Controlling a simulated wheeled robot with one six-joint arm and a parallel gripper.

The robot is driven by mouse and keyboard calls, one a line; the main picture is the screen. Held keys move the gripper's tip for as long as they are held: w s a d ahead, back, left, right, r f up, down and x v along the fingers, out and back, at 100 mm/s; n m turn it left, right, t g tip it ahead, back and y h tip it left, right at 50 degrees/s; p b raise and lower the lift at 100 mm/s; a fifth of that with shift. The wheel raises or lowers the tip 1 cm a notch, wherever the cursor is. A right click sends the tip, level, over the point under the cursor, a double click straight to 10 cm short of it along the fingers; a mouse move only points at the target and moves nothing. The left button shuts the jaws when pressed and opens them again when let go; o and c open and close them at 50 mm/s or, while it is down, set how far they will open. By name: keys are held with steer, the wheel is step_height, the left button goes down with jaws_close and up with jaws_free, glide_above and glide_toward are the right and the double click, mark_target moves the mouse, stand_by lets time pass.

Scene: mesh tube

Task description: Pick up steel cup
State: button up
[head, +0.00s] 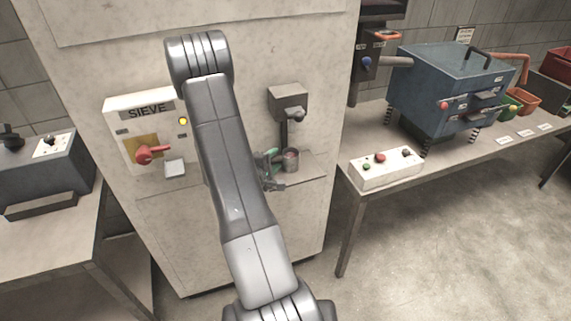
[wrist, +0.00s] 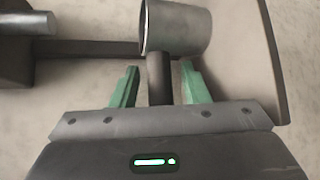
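The steel cup (head: 291,159) is a small grey metal cup with a reddish inside in the head view. It sits on a small ledge at the front of the pale cabinet, below a dark spout. In the wrist view the cup (wrist: 180,28) is just beyond the fingertips, with a dark handle (wrist: 159,78) pointing toward my gripper. My gripper (wrist: 159,68) is open, its green fingers on either side of the handle with gaps showing. In the head view my gripper (head: 270,160) is left of the cup, partly hidden by my arm.
A dark dispenser (head: 288,100) overhangs the cup. A SIEVE panel (head: 147,135) with a red lever is on the cabinet's left. To the right a table holds a white button box (head: 386,168) and a blue machine (head: 455,85). Another bench stands at far left.

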jaws_close()
steer(key=shift+r, duration=0.2)
